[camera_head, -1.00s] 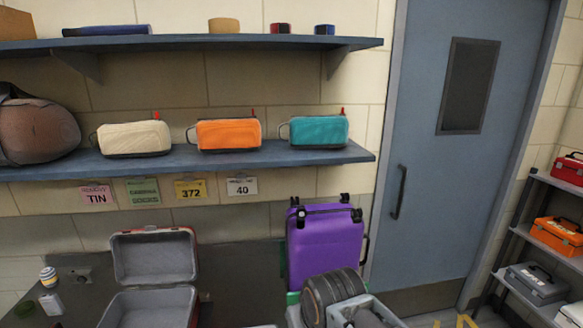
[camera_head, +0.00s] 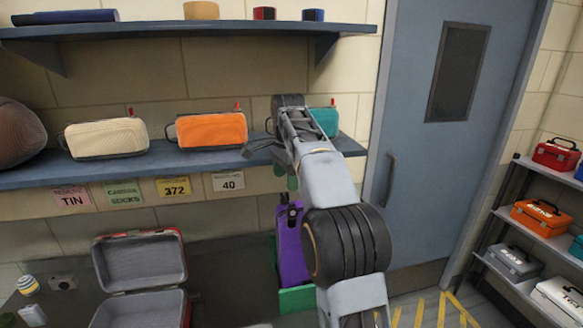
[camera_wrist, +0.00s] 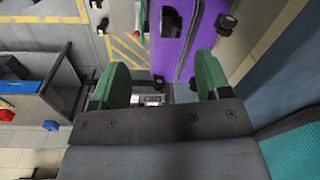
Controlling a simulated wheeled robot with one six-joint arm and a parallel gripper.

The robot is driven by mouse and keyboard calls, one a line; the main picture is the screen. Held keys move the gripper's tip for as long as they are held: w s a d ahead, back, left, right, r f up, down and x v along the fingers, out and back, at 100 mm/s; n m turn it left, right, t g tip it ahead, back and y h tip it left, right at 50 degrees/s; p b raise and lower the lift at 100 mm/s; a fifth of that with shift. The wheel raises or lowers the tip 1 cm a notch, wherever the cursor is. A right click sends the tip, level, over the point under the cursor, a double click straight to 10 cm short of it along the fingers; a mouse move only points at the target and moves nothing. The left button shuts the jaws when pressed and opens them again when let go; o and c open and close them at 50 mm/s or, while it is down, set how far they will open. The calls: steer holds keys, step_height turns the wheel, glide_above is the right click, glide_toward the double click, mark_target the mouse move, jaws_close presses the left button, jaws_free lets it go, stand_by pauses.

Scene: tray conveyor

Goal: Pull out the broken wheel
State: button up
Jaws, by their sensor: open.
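A purple suitcase (camera_head: 291,245) stands against the wall in a green tray (camera_head: 297,299), and my arm covers most of it in the head view. Black wheels (camera_head: 293,212) show at its top; which one is broken I cannot tell. In the wrist view the suitcase (camera_wrist: 178,48) lies beyond my fingers, with a black wheel (camera_wrist: 227,22) to the upper right. My gripper (camera_wrist: 158,80) is open, its two green fingers apart with nothing held between them. In the head view its green fingertips show above the suitcase, in front of the wall shelf.
The lower wall shelf (camera_head: 60,178) holds an orange case (camera_head: 211,130), a cream case (camera_head: 105,138) and a teal case (camera_head: 325,122) close behind my arm. A rack (camera_head: 533,240) of toolboxes is at the right.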

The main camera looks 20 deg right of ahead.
mark_target(292, 204)
steer(key=w+f+m, duration=0.1)
steer(key=f, duration=0.3)
steer(key=d+f+m, duration=0.1)
steer(key=f, duration=0.4)
steer(key=w+d+f+m, duration=0.1)
steer(key=f, duration=0.4)
steer(key=shift+w+d+g, duration=0.25)
steer(key=shift+w+g, duration=0.05)
steer(key=shift+g, duration=0.1)
steer(key=shift+c, duration=0.3)
steer(key=c, duration=1)
steer(key=shift+o, duration=0.2)
steer(key=shift+r, duration=0.15)
steer(key=shift+r, duration=2.65)
